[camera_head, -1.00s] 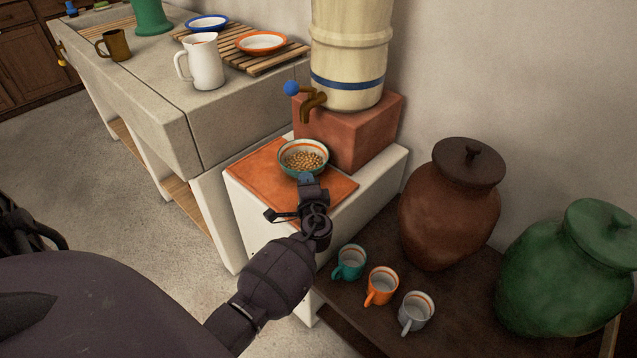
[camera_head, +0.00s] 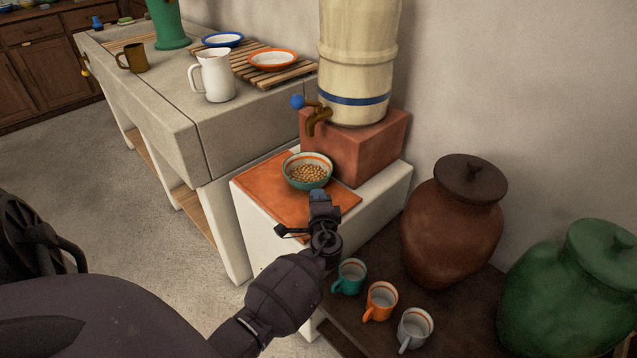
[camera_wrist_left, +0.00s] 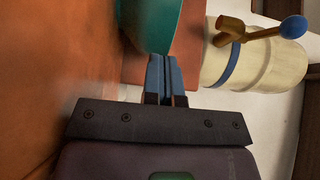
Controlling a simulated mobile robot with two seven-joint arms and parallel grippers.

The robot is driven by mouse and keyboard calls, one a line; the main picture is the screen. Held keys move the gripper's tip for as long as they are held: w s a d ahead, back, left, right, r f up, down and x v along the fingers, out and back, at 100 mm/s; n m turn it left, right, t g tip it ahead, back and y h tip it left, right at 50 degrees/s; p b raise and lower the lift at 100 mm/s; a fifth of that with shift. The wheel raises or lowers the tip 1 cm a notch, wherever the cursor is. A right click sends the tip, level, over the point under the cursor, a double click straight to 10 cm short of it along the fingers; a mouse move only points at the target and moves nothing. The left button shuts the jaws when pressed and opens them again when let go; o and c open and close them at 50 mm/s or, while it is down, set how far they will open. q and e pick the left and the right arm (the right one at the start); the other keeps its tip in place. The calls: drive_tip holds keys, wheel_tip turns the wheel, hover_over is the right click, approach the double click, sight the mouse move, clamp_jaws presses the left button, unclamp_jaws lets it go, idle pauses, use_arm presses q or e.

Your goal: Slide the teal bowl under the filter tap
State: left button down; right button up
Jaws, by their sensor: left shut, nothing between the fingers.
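The teal bowl (camera_head: 307,171), holding small tan beads or beans, sits upright on the terracotta-coloured board (camera_head: 262,194). The filter tap (camera_head: 318,118), brass with a blue knob, juts from the cream filter (camera_head: 355,65) behind and slightly right of the bowl. My left gripper (camera_head: 318,194) is shut and empty at the bowl's near side. In the left wrist view, the closed blue fingertips (camera_wrist_left: 167,75) are right by the bowl's teal wall (camera_wrist_left: 158,20); I cannot tell if they touch. The tap also shows there (camera_wrist_left: 240,32). My right gripper is not in view.
A red block (camera_head: 360,150) under the filter stands behind the bowl. Teal (camera_head: 349,277), orange (camera_head: 380,301) and grey (camera_head: 415,328) mugs stand on the low dark shelf, near brown (camera_head: 450,225) and green (camera_head: 570,280) jars. A stone sink counter (camera_head: 190,105) is at left.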

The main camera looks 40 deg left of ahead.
use_arm(q)
drive_tip(key=shift+d, duration=0.25)
drive_tip(key=v, duration=0.3)
drive_tip(key=shift+w+d, duration=0.15)
drive_tip(key=shift+w, duration=0.1)
drive_tip(key=v, duration=0.7)
drive_tip(key=shift+s, duration=0.25)
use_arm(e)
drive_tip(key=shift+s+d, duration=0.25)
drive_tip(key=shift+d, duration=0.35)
use_arm(q)
drive_tip(key=shift+d, duration=0.1)
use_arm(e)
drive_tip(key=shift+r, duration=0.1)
